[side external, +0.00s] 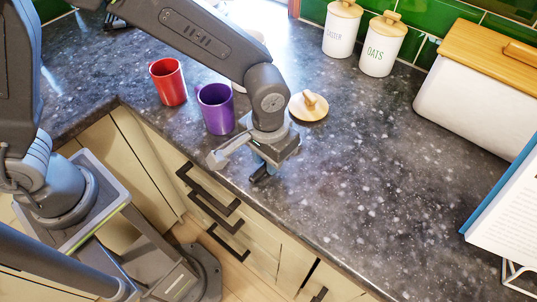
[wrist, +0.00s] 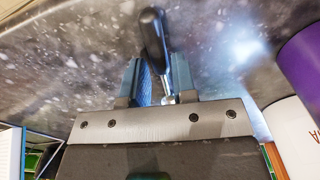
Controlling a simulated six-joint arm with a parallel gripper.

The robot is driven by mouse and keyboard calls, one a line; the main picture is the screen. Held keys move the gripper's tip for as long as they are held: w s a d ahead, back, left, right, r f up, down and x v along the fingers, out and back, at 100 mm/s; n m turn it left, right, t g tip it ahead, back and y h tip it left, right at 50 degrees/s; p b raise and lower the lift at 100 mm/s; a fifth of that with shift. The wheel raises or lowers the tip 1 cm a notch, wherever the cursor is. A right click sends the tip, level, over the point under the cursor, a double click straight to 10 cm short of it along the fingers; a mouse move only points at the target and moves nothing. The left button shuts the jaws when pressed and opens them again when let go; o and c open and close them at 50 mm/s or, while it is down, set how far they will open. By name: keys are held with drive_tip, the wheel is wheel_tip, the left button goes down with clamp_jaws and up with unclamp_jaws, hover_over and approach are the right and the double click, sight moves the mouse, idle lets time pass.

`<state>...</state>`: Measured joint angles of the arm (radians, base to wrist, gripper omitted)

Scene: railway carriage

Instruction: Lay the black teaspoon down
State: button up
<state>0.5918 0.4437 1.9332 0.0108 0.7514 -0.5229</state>
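The black teaspoon (wrist: 153,36) is between the two blue fingers of my gripper (wrist: 160,75) in the wrist view. Its rounded black handle points away from the palm, and a bit of silver metal shows close to the palm; the bowl is hidden. The fingers look shut on it. In the side view my gripper (side external: 264,163) points down near the front edge of the dark speckled worktop (side external: 350,190). A small dark part of the teaspoon (side external: 260,175) shows under the fingers. I cannot tell whether it touches the worktop.
A purple mug (side external: 215,112) and a red mug (side external: 168,84) stand left of my gripper. A wooden lid (side external: 308,107) lies behind it. White canisters (side external: 381,45), a bread bin (side external: 475,85) and an open book (side external: 510,210) stand farther back and right. The worktop between is clear.

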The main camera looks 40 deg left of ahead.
drive_tip(key=o, duration=0.4)
drive_tip(key=shift+c, duration=0.2)
wheel_tip(320, 180, up, 14)
drive_tip(key=shift+s, duration=0.1)
idle(0.7)
drive_tip(key=s+a+r+t, duration=0.2)
drive_tip(key=s+a, duration=0.3)
drive_tip(key=a, duration=0.6)
drive_tip(key=s+a+r+t, duration=0.2)
drive_tip(key=s+a, duration=0.3)
drive_tip(key=a, duration=0.5)
drive_tip(key=shift+s+a+n+t, duration=0.3)
drive_tip(key=shift+a+n+t, duration=0.1)
drive_tip(key=shift+t, duration=0.3)
